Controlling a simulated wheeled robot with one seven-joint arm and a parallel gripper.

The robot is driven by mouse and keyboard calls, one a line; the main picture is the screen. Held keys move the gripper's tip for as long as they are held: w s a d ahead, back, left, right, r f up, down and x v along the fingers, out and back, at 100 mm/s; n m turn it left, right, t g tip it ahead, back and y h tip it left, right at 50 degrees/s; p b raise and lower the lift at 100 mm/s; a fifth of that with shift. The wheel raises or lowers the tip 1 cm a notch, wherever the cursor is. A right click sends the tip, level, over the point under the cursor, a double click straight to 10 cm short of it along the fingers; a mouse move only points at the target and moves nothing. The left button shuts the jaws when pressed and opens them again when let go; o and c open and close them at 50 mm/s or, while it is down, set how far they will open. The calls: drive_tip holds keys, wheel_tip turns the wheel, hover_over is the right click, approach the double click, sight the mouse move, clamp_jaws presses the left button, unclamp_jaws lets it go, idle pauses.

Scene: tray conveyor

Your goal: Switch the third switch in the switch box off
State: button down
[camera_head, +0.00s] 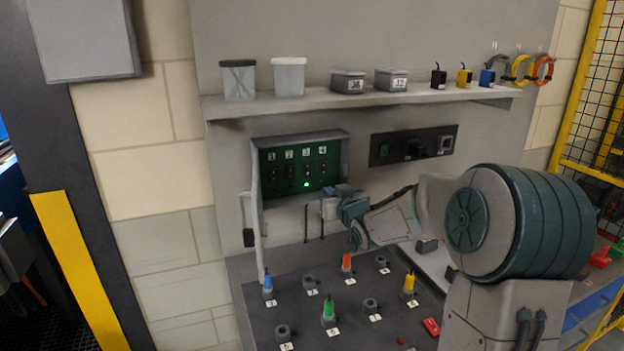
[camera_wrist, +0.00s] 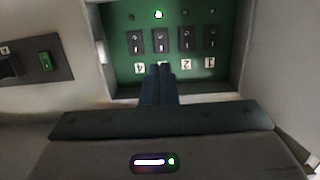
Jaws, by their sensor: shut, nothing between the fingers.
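The switch box (camera_head: 345,150) is a green panel in a grey frame on the wall, with its door (camera_head: 255,195) swung open at the left. Labels 1 to 4 stand above a row of dark switches. The third switch (camera_head: 307,170) has a lit green lamp below it; the other lamps look dark. In the wrist view the panel is upside down, and the third switch (camera_wrist: 160,40) is second from left. My gripper (camera_head: 328,203) is in front of the box's lower edge. Its shut, empty fingers (camera_wrist: 160,70) point at the panel and cover part of label 3.
A shelf (camera_head: 360,101) with tubs and small boxes runs above. A black control panel (camera_head: 413,146) is to the right of the box. Below is a dark board (camera_head: 350,285) with coloured plugs in numbered sockets.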

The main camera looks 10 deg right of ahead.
sight(308, 175)
drive_tip(key=p+x, duration=0.4)
drive_tip(key=x, duration=0.9)
drive_tip(key=shift+w+r+p, duration=0.1)
drive_tip(key=shift+w+p, duration=0.2)
drive_tip(key=shift+p, duration=0.1)
drive_tip(key=shift+w+a, duration=0.1)
drive_tip(key=shift+w, duration=0.05)
drive_tip(key=shift+w+f+b, duration=0.15)
drive_tip(key=shift+f+b, duration=0.25)
drive_tip(key=shift+b, duration=0.6)
drive_tip(key=shift+r, duration=0.25)
